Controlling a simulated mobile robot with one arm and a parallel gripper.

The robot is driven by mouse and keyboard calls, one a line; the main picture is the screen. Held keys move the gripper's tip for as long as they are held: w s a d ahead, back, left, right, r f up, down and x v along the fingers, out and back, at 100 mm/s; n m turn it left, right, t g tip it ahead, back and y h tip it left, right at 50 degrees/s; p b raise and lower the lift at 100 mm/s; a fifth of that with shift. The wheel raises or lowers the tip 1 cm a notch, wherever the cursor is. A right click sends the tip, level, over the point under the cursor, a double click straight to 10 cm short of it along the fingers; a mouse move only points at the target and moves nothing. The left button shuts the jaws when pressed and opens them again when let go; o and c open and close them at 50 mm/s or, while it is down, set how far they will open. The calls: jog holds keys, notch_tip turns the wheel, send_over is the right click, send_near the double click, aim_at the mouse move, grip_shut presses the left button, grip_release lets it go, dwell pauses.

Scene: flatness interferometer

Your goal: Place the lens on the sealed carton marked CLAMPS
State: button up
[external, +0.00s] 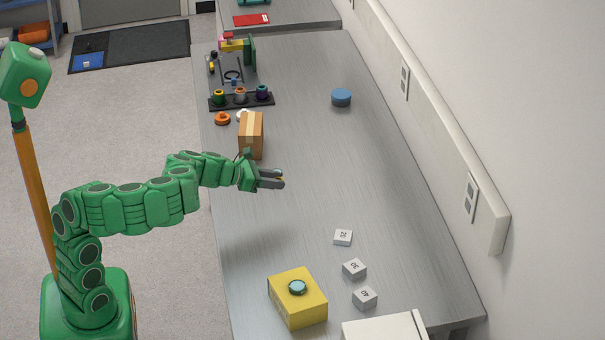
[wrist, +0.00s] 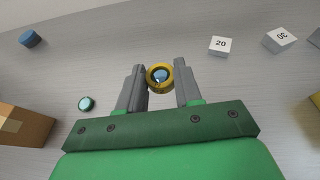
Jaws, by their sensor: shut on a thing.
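My gripper (external: 282,180) is above the grey bench, just in front of and to the right of a brown taped carton (external: 251,133). In the wrist view its fingers (wrist: 160,82) are closed on a round gold-rimmed lens (wrist: 160,72) with bluish glass. In the external view only a bit of yellow shows between the fingers. The carton also shows at the left edge of the wrist view (wrist: 22,125), apart from the held lens. I can read no marking on it.
A yellow box (external: 298,305) with a teal disc (external: 297,287) on top stands at the front. Several numbered blocks (external: 354,268) lie to its right. A blue cylinder (external: 341,97) and a black rack (external: 240,101) are farther back. The bench middle is clear.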

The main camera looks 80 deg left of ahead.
jog(key=s+a+r+n+g+y, duration=0.1)
jog(key=s+a+r+n+y, duration=0.2)
jog(key=a, duration=0.6)
jog(key=s+a+r+n+g+y, duration=0.1)
jog(key=s+a+r, duration=0.35)
jog(key=a, duration=0.45)
jog(key=s+a+r+n+g+y, duration=0.1)
jog(key=s+a+r+n+y, duration=0.15)
jog(key=s+a, duration=0.4)
send_over(247, 125)
jog(key=f, duration=0.9)
jog(key=shift+s+d, duration=0.25)
jog(key=shift+d, duration=0.05)
jog(key=shift+w+a+f, duration=0.15)
jog(key=shift+w+f, duration=0.05)
jog(key=shift+f, duration=1.65)
jog(key=shift+f, duration=0.1)
jog(key=o, duration=1)
jog(key=shift+m, duration=0.25)
